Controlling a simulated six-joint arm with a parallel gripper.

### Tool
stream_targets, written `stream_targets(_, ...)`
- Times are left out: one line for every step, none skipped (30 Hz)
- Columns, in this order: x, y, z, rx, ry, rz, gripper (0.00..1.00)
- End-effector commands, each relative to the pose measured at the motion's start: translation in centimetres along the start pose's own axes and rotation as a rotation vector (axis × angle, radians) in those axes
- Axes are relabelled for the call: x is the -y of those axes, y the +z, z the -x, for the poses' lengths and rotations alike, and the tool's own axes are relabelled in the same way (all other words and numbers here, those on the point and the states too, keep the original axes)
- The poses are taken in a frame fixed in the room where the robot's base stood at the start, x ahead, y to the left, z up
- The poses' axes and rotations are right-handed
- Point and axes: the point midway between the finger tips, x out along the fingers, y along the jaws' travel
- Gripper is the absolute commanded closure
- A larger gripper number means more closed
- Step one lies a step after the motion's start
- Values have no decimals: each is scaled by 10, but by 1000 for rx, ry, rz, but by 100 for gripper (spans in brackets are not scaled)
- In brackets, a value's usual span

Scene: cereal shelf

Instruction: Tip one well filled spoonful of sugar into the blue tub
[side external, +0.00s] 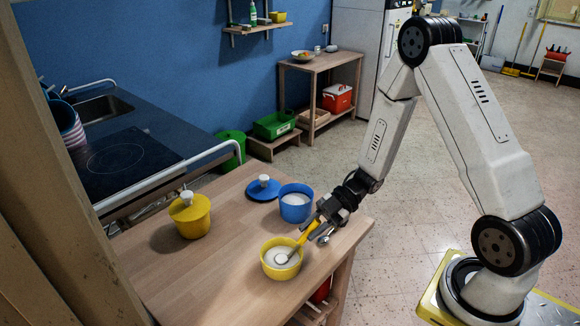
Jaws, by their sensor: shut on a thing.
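My gripper (318,222) is shut on the yellow handle of a spoon (301,240). The spoon slants down to the left, with its bowl over or in the open yellow tub (268,270). White contents show in this tub; I cannot tell whether the spoon's bowl is loaded. The blue tub (295,214) stands open just behind the yellow tub, to the left of my gripper, with white contents inside. Its blue lid with a white knob (263,187) seems to lie on the table behind it. A small metal piece (325,238) shows below my gripper; I cannot tell what it is.
A yellow pot with its lid on (190,215) stands at the left of the wooden table (210,275). The table between it and the open tubs is clear. The counter with a black hob (120,155) and a metal rail (165,175) lies beyond the table's back left edge.

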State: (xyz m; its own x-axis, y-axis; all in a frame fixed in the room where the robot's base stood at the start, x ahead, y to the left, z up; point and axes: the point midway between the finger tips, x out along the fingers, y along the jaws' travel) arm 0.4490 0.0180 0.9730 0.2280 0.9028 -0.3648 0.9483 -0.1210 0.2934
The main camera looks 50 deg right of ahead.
Motion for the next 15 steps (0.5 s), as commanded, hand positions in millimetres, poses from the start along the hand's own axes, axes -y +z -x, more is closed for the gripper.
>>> stream_targets(0,-1,0,0,0,0,100)
stream_targets(-1,-2,1,0,0,0,100)
stream_targets(-1,-2,1,0,0,0,100)
stream_targets(-1,-3,1,0,0,0,100)
stream_targets(-2,-4,2,0,0,0,100)
stream_targets(-2,-5,2,0,0,1,100)
stream_targets(-2,-6,3,0,0,1,100)
stream_targets(-3,-7,3,1,0,2,100)
stream_targets(-3,-9,4,1,-1,2,100)
stream_targets(-4,-10,4,1,-1,2,100)
stream_targets(-4,-11,4,1,-1,2,100)
stream_targets(-4,-12,5,1,-1,1,100)
stream_targets(-4,-13,5,1,-1,1,100)
stream_targets(-5,-14,6,1,-1,1,100)
stream_targets(-5,-16,6,1,-2,1,100)
